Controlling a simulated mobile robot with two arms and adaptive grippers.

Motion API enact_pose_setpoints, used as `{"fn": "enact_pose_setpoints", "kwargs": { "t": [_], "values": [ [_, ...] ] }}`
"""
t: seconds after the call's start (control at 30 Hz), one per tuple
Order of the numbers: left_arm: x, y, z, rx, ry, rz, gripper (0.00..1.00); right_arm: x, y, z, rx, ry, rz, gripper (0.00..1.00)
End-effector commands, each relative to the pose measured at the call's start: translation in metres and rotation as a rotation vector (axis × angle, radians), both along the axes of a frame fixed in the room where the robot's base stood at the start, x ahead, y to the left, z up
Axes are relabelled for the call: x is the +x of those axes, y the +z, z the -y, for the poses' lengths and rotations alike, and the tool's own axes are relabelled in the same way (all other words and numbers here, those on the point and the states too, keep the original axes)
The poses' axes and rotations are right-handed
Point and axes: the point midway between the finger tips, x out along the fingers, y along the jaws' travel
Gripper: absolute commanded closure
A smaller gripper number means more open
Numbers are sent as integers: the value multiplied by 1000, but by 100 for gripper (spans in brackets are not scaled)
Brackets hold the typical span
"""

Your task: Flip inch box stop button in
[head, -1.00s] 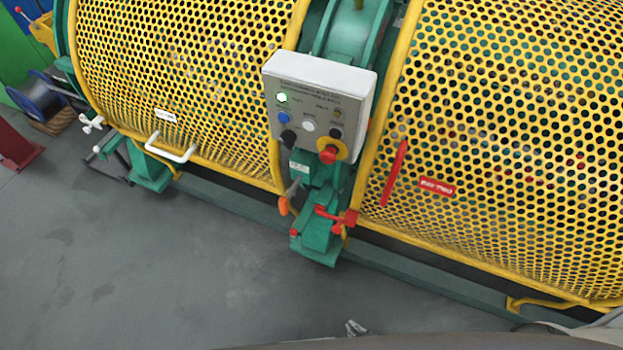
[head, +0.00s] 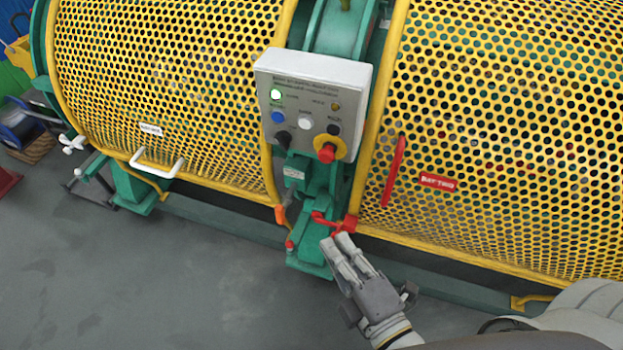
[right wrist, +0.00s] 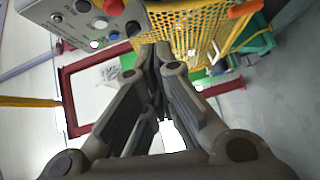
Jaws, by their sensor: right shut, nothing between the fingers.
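The inch box (head: 312,98) is a light grey control panel on the green post between two yellow mesh guards. Its red stop button (head: 327,153) sits on a yellow surround at the lower right of the panel. The panel also has a lit green lamp, a blue button, a white button and black knobs. My right gripper (head: 342,242) is shut and empty, below the box in front of the green post, apart from the button. In the right wrist view the box (right wrist: 75,22) is at the upper left, with the red button (right wrist: 113,7) cut by the top edge. My left gripper is out of view.
Yellow perforated guards (head: 490,120) stand on both sides of the box. A red valve-like handle (head: 335,222) is on the post just above my right fingertips. A white handle (head: 158,166) sticks out at left. The grey floor (head: 120,270) is clear at lower left.

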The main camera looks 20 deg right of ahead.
Motion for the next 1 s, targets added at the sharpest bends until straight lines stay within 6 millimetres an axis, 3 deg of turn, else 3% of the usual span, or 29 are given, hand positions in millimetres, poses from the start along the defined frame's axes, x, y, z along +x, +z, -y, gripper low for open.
{"fn": "enact_pose_setpoints", "kwargs": {
  "t": [0.1, 0.27, 0.7, 1.0],
  "values": [
    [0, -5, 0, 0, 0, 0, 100, -2, 27, 5, -60, -2, 57, 100],
    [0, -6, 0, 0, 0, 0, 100, -3, 44, 8, -100, -4, 92, 100],
    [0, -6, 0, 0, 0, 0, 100, -2, 47, 8, -103, -2, 99, 100],
    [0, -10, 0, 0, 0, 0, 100, 10, 49, 5, -94, -1, 111, 100]
  ]
}}
